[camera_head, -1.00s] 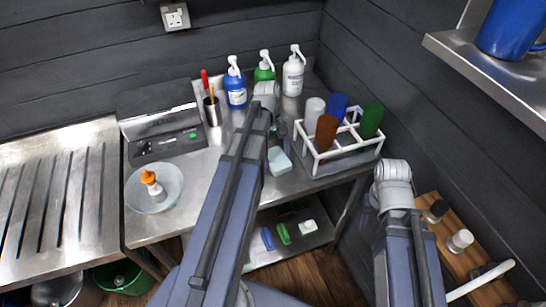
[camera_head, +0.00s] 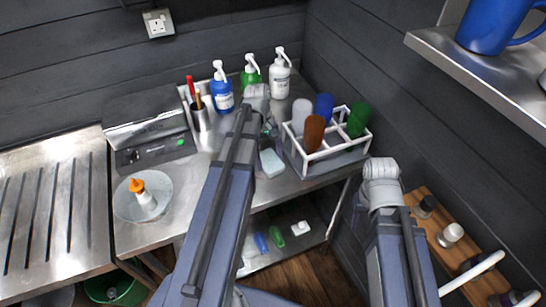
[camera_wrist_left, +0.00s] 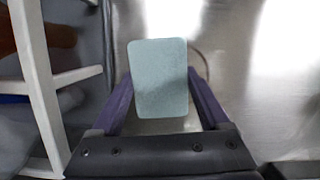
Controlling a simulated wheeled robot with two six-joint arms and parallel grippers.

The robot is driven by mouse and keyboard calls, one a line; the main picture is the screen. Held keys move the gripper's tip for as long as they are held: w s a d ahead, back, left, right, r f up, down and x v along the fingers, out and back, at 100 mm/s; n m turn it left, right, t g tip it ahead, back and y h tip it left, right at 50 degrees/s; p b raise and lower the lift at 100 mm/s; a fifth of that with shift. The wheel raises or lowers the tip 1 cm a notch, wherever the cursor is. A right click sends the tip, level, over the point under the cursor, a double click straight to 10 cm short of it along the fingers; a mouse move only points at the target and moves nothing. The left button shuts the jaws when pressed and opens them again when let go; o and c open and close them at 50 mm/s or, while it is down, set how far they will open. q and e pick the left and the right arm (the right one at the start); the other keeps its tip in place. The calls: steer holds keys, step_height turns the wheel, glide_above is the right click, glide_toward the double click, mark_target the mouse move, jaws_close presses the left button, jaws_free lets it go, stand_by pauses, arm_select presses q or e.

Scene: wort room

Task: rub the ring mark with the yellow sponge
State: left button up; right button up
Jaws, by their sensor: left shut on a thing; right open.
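My left gripper (camera_wrist_left: 160,105) is shut on a pale blue-green rounded block (camera_wrist_left: 158,75), with one finger along each side. The block also shows in the head view (camera_head: 271,163), low over the steel counter beside the white rack. I see no yellow face on it; this is the only sponge-like thing at the gripper. A faint curved line, perhaps the ring mark (camera_wrist_left: 205,62), shows on the steel just right of the block in the left wrist view. The rest of it is hidden. My right gripper (camera_head: 362,205) is partly hidden by its arm, off the counter's right side, open.
A white rack (camera_head: 325,160) with coloured bottles stands close right of the block. Pump bottles (camera_head: 222,90), a cup of tools (camera_head: 200,118), a scale (camera_head: 155,150) and a dish (camera_head: 125,205) holding an orange-capped bottle stand around. A shelf (camera_head: 480,75) juts out upper right.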

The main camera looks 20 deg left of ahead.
arm_select(q)
steer(key=shift+s+a+f, duration=0.1)
steer(key=shift+s+a, duration=0.65)
steer(key=shift+s, duration=0.2)
steer(key=shift+s+a, duration=0.15)
steer(key=shift+s, duration=0.1)
steer(key=shift+s+a, duration=1.2)
steer(key=shift+a, duration=0.05)
steer(key=shift+w+r+p, duration=0.1)
steer(key=shift+r+p, duration=0.45)
steer(key=shift+r, duration=0.1)
step_height(320, 180, up, 5)
steer(key=p, duration=0.5)
steer(key=shift+d, duration=0.1)
